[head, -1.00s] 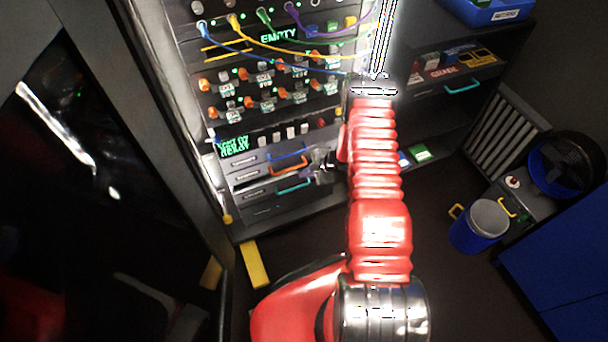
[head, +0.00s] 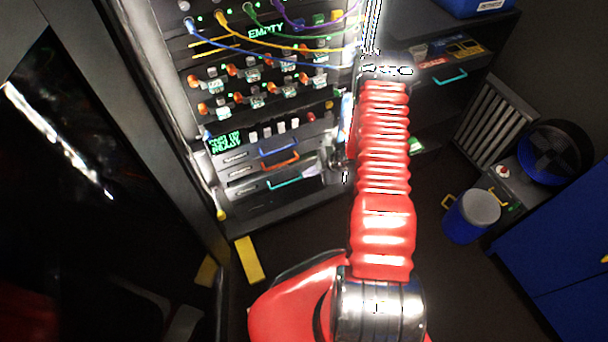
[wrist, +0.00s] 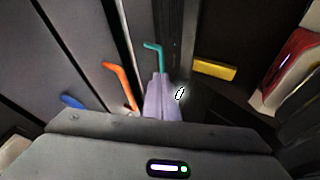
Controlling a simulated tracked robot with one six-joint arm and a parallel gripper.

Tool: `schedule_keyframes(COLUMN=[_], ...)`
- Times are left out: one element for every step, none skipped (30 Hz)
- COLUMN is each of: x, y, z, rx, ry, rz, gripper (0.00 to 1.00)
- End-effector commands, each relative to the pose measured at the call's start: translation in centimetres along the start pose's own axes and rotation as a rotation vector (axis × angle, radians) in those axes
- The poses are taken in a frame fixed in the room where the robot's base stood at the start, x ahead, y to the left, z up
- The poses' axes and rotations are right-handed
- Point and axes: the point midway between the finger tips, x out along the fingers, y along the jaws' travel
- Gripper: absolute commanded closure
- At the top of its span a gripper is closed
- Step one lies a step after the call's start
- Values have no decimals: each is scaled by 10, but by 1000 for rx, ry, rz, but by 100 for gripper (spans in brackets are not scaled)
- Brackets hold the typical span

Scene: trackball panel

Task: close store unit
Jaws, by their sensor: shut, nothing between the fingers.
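The tall rack has a stack of drawers low on it, with a blue handle (head: 278,147), an orange handle (head: 281,160) and a teal handle (head: 285,183). The drawer labels are too small to read, so I cannot tell which is the store unit. My gripper (head: 311,168) is by the right side of these drawers, near the teal handle, partly hidden by my red arm. In the wrist view, my gripper (wrist: 160,78) is shut and empty, its pale fingers just below the teal handle (wrist: 157,52). The orange handle (wrist: 118,80) and blue handle (wrist: 72,101) are to the left.
A green display (head: 226,143) sits above the drawers, and patch cables cross the upper rack. A side cabinet with another teal handle (head: 450,77) stands right. A blue bucket (head: 470,217) and blue cabinet (head: 560,255) are farther right. A yellow floor strip (head: 249,260) lies in front.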

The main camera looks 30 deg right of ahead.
Motion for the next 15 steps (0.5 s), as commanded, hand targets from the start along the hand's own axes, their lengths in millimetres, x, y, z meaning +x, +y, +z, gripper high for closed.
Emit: schedule_keyframes(x=[-8, -13, -18, -23, -26, -31, -34, -37, -40, -42, -43, -45, -46, -46, -47], y=[1, 1, 1, 1, 1, 1, 1, 1, 0, 0, 0, 0, 0, 0, 0], z=[0, 0, 0, 0, 0, 0, 0, -1, -1, -1, -1, -1, -1, -1, -1], rx=[0, 0, 0, 0, 0, -1, -1, -1, -1, -2, -2, -2, -2, -3, -3], ry=[-1, -1, -1, -1, -1, -1, -1, 0, 0, 0, 0, 0, 0, 0, 0], rz=[1, 1, 2, 1, 1, 1, 1, 1, 0, -1, -1, -1, -1, -1, -1], gripper=[100, 100, 100, 100, 100, 100, 100, 100, 100, 100, 100, 100, 100, 100, 100])
